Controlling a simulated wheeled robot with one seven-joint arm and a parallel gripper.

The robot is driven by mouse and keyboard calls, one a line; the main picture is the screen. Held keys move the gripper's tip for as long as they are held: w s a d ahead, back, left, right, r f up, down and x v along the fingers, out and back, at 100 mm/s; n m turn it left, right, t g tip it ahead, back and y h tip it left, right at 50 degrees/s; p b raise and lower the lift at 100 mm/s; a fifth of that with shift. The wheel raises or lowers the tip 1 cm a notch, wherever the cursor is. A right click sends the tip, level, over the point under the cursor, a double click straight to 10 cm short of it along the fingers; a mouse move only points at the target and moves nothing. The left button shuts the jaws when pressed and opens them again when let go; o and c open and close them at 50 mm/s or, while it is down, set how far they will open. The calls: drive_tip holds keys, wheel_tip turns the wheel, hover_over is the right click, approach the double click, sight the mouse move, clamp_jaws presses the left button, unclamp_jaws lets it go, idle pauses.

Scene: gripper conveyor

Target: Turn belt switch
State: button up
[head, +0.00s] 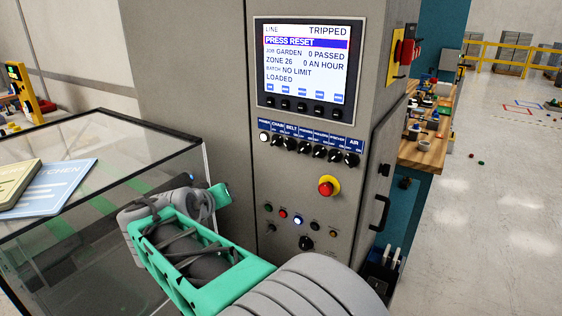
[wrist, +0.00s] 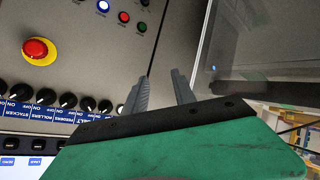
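The belt switch (head: 289,146) is a small black knob under the blue BELT label in the row on the grey control cabinet. It also shows in the wrist view (wrist: 87,103), where the panel appears upside down. My gripper (wrist: 160,85) is open, its two dark fingers apart with nothing between them. In the wrist view it is right of the knob row, over the cabinet's edge, and not touching the belt switch. In the head view my green arm is below and left of the row; the fingertips cannot be made out there.
Similar knobs (head: 319,153) stand close beside the belt switch. A lit screen (head: 305,62) reads TRIPPED and PRESS RESET. A red emergency button (head: 327,187) and several small buttons (head: 298,219) are below. A glass-sided case (head: 180,150) stands close at left.

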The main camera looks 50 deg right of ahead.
drive_tip(key=s+d+r+m+g+h+b, duration=0.1)
drive_tip(key=s+d+r+m+g+h, duration=0.2)
drive_tip(key=d, duration=0.5)
drive_tip(key=g+h, duration=0.1)
drive_tip(key=h, duration=0.4)
approach(286, 145)
drive_tip(key=d, duration=0.6)
drive_tip(key=w+d, duration=0.1)
drive_tip(key=d, duration=0.1)
drive_tip(key=shift+d+r, duration=0.15)
drive_tip(key=shift+d, duration=0.05)
drive_tip(key=shift+c, duration=0.5)
clamp_jaws()
